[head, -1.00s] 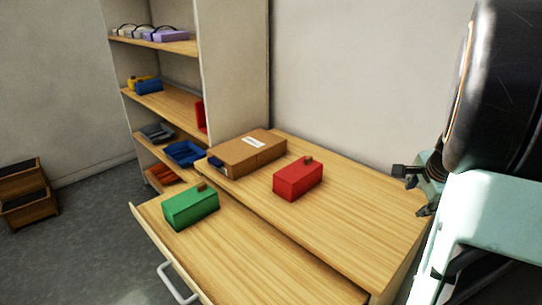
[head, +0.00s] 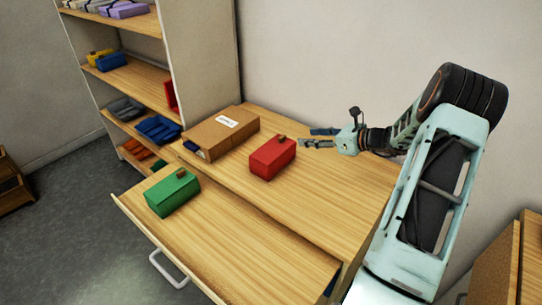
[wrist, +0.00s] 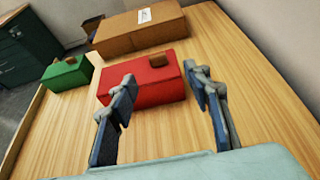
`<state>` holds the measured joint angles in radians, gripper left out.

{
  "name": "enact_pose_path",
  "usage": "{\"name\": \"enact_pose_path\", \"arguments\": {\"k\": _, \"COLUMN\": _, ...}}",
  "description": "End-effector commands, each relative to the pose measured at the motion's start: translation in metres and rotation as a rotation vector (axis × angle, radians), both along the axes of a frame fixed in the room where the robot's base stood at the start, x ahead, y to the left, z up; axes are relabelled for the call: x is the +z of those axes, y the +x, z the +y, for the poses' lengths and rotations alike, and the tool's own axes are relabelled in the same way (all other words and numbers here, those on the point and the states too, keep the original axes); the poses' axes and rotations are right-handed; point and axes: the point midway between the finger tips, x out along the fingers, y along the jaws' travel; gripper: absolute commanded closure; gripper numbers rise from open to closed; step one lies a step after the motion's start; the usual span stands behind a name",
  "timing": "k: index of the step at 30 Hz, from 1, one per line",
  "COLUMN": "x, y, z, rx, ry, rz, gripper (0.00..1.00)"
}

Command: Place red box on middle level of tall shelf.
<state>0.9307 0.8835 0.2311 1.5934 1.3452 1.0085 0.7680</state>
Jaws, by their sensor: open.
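A red box (head: 272,158) with a small brown tab on top sits on the wooden table (head: 318,188). It also shows in the wrist view (wrist: 150,82), just ahead of the fingers. My gripper (head: 320,137) is open and empty, to the right of the red box and apart from it in the head view. The tall shelf (head: 205,60) stands at the back left. Its middle level (head: 135,80) holds yellow and blue boxes (head: 112,62) at the left and a red item (head: 171,95) at the right, partly hidden by the side panel.
A cardboard box (head: 222,134) lies behind the red box. A green box (head: 173,193) sits on the lower pulled-out surface (head: 225,235) with a metal handle (head: 168,270). Blue and grey trays (head: 158,128) fill a lower shelf level. The table's right side is clear.

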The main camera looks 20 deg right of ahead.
Motion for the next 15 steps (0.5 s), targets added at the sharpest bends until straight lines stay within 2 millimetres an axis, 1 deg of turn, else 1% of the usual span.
{"name": "enact_pose_path", "arguments": {"k": 9, "x": -0.017, "y": 0.035, "z": 0.025, "rx": 0.004, "ry": -0.001, "rz": 0.0, "gripper": 0.55}}
{"name": "enact_pose_path", "arguments": {"k": 13, "x": -0.023, "y": 0.043, "z": 0.032, "rx": 0.002, "ry": 0.0, "rz": 0.002, "gripper": 0.55}}
{"name": "enact_pose_path", "arguments": {"k": 15, "x": -0.026, "y": 0.05, "z": 0.038, "rx": 0.004, "ry": -0.001, "rz": 0.002, "gripper": 0.55}}
